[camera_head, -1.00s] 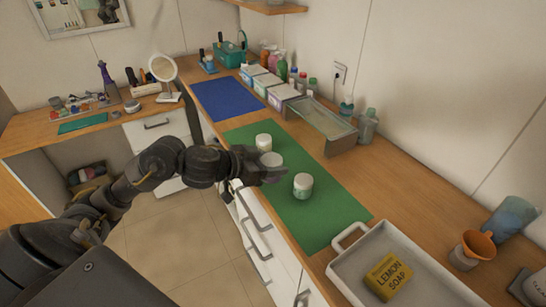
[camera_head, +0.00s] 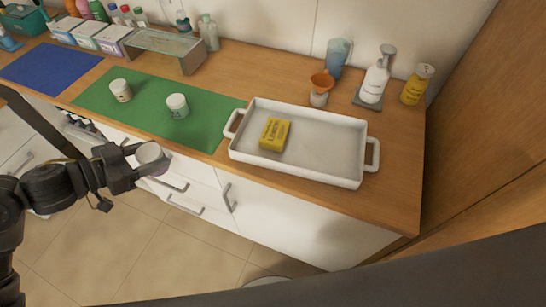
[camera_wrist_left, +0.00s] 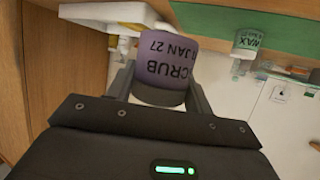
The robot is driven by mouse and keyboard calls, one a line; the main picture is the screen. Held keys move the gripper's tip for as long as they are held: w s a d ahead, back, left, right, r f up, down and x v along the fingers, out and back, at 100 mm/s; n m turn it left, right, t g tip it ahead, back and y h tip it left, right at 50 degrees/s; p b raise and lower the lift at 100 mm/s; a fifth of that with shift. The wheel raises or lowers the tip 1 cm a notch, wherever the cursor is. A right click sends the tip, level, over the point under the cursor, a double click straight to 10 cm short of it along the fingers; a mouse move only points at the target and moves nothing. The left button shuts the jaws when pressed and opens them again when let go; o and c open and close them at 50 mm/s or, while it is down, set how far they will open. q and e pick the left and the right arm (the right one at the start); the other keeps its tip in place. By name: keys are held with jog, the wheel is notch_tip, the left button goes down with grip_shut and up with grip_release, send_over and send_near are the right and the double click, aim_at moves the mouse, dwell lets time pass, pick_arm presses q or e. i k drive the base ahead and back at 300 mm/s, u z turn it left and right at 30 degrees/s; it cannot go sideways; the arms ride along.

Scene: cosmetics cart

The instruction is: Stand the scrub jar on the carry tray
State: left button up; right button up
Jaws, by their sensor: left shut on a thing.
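The scrub jar (camera_head: 151,153) is in my left gripper (camera_head: 143,163), held in front of the counter's edge, off the green mat. In the left wrist view the purple scrub jar (camera_wrist_left: 165,62) shows its label, "SCRUB" and "JAN 27", between the gripper's two fingers. The white carry tray (camera_head: 303,172) lies on the counter to the right of the mat, with handles at both ends. A yellow lemon soap box (camera_head: 275,134) lies in its left part; the rest of its floor is bare. My right gripper is not in view.
Two white-lidded jars (camera_head: 121,91) (camera_head: 177,106) stand on the green mat (camera_head: 145,119). Behind the tray are an orange funnel-topped container (camera_head: 320,88), a blue jug (camera_head: 337,57), a pump bottle (camera_head: 376,78) and a yellow bottle (camera_head: 416,85).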

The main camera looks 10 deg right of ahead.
aim_at(326, 149)
jog(key=u, duration=0.5)
jog(key=k, duration=1.5)
jog(key=z, duration=1.55)
jog(key=i, duration=1)
jog(key=z, duration=0.05)
